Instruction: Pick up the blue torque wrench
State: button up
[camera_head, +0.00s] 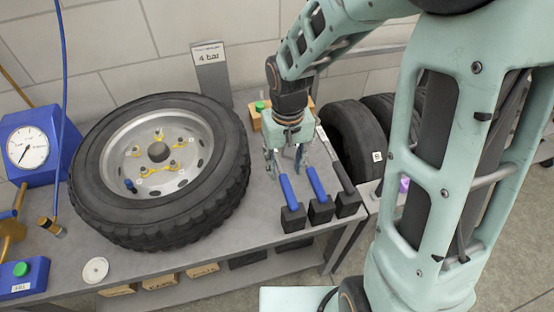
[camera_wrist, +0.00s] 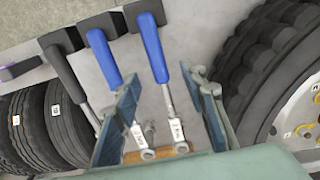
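Two torque wrenches with blue handles lie side by side, their handle ends in black blocks. The left one (camera_head: 286,188) also shows in the wrist view (camera_wrist: 153,48); the right one (camera_head: 316,182) shows there too (camera_wrist: 103,57). Both have metal shafts and small white labels whose text I cannot read surely. A black-handled wrench (camera_head: 338,163) lies to their right. My gripper (camera_head: 286,162) is open and empty above the shafts. In the wrist view the left blue wrench's shaft runs between the fingers (camera_wrist: 166,88); one finger partly covers the other blue wrench's shaft.
A mounted tyre (camera_head: 100,214) lies on the grey bench (camera_head: 255,245), close to the left of the wrenches. A blue gauge (camera_head: 36,155) stands far left. Upright tyres (camera_head: 350,131) stand to the right. A "4 bar" sign (camera_head: 211,75) stands behind.

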aim_at(286, 183)
notch_tip(286, 183, down, 8)
jog(key=shift+w+d+f+b, duration=0.1)
jog(key=shift+d+b, duration=0.05)
jog(key=shift+b, duration=0.15)
jog(key=shift+c, duration=0.6)
grip_shut()
